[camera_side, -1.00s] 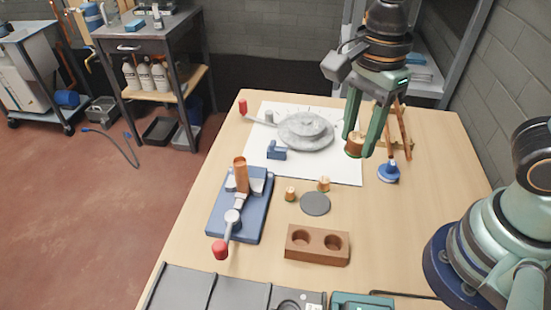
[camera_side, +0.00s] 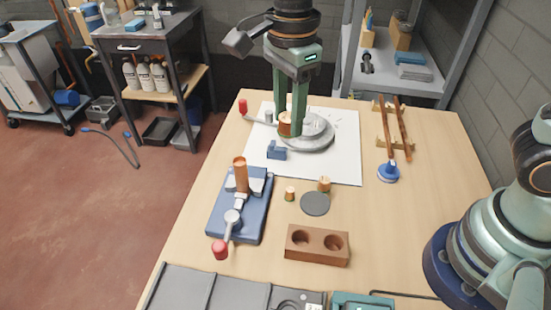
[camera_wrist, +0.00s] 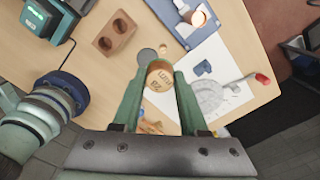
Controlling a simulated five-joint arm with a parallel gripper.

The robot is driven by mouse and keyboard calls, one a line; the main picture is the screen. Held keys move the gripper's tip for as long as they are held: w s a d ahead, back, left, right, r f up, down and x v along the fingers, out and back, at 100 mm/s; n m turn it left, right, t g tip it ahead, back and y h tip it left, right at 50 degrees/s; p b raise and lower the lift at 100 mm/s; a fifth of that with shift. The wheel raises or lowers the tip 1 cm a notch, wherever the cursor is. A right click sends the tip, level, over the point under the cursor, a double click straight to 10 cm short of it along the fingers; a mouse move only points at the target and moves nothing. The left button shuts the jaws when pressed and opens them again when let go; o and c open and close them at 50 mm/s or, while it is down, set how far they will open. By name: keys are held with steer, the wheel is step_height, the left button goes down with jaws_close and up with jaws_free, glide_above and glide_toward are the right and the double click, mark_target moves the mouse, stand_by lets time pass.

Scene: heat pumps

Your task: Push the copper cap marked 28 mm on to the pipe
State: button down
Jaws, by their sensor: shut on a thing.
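My gripper (camera_side: 290,122) is shut on a copper cap (camera_side: 285,129), held above the white sheet, in front of the grey round tool. In the wrist view the cap (camera_wrist: 159,76) sits between the two green fingers. Its top shows a marking that looks like 28 mm, upside down. The copper pipe (camera_side: 241,174) stands upright in a clamp on a blue base (camera_side: 219,215), to the left of and nearer than my gripper. The pipe's open end (camera_wrist: 198,18) also shows at the top of the wrist view. The cap and pipe are apart.
Two smaller copper caps (camera_side: 290,193) (camera_side: 324,184) stand by a grey disc (camera_side: 315,204). A brown block (camera_side: 317,246) with two empty holes is at the front. The grey round tool (camera_side: 318,140) and a small blue block (camera_side: 277,151) lie on the sheet (camera_side: 343,165).

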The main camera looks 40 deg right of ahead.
glide_toward(239, 161)
steer(key=shift+s+d+f, duration=0.1)
steer(key=shift+s+d, duration=0.2)
steer(key=shift+w+a+f, duration=0.25)
steer(key=shift+f, duration=0.9)
steer(key=shift+f, duration=0.1)
steer(key=shift+f, duration=1.4)
steer(key=shift+f, duration=1.15)
steer(key=shift+c, duration=1.8)
jaws_free()
